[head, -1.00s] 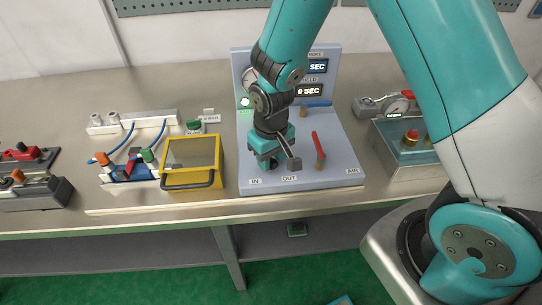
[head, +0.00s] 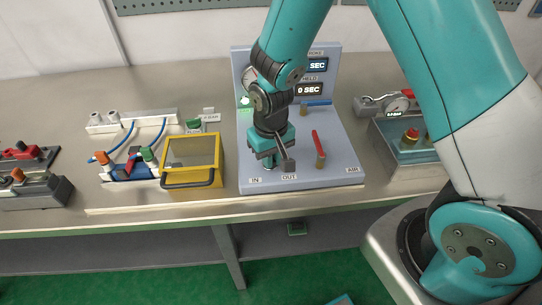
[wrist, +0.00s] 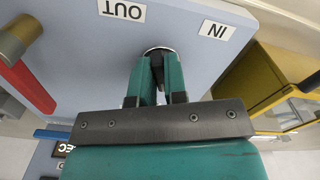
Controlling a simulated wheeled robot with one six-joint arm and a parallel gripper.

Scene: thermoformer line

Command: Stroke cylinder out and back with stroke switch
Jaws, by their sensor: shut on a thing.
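The cylinder panel (head: 335,165) is a pale blue board with a flat base and an upright back. My gripper (head: 268,172) is at its front left, by the IN label (head: 254,180) and left of the OUT label (head: 289,177). In the wrist view my gripper (wrist: 157,80) has its teal fingers close together on the stroke switch (wrist: 157,54), between the two labels. Only a round rim and a dark part of the switch show; the fingers hide the rest, so its exact position cannot be told.
A red-handled valve (head: 319,150) stands close to the right of my gripper, near the AIR label. A blue-handled valve (head: 306,108) is behind. A yellow-framed box (head: 192,162) stands to the left. A gauge unit (head: 400,140) is at the right.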

